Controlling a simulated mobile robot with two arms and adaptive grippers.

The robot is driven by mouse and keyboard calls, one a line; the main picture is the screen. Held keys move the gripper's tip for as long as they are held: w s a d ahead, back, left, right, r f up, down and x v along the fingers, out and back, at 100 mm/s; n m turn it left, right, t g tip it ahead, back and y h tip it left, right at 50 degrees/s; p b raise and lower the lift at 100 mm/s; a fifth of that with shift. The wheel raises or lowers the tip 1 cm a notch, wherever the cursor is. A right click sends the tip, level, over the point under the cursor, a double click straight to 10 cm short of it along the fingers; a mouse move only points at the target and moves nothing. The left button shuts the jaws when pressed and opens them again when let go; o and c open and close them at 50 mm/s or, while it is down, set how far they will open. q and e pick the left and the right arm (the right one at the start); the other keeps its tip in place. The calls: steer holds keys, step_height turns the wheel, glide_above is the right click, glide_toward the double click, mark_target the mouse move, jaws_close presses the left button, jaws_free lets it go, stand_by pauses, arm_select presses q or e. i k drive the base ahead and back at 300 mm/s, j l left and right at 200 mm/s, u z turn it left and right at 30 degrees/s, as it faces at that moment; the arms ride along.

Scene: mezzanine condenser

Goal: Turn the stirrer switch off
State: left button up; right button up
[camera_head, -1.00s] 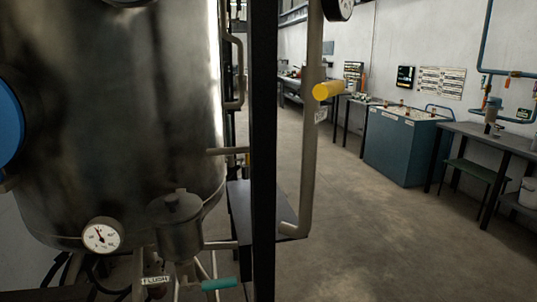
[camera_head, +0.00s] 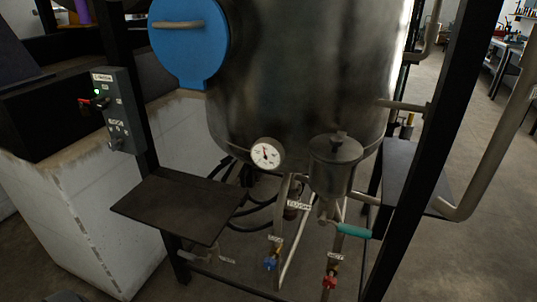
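A grey control box (camera_head: 124,112) is mounted on a black upright post at the left. Its upper part has a small label, a red item and a green light (camera_head: 99,92). Its lower part has another small label and a small dark switch (camera_head: 117,142). The labels are too small to read, so I cannot tell which control is the stirrer switch or how it is set. Neither of my grippers is in view.
A large steel vessel (camera_head: 300,60) with a blue round cover (camera_head: 190,40) and a gauge (camera_head: 266,154) stands in the middle. A dark shelf (camera_head: 180,205) juts out right of the box. A concrete block (camera_head: 75,220) stands lower left. Valves hang below.

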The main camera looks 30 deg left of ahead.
mark_target(101, 103)
steer(key=j+u, duration=0.1)
steer(key=u, duration=0.4)
steer(key=j+u, duration=0.1)
steer(key=u, duration=0.85)
steer(key=j+u, duration=0.15)
steer(key=u, duration=0.35)
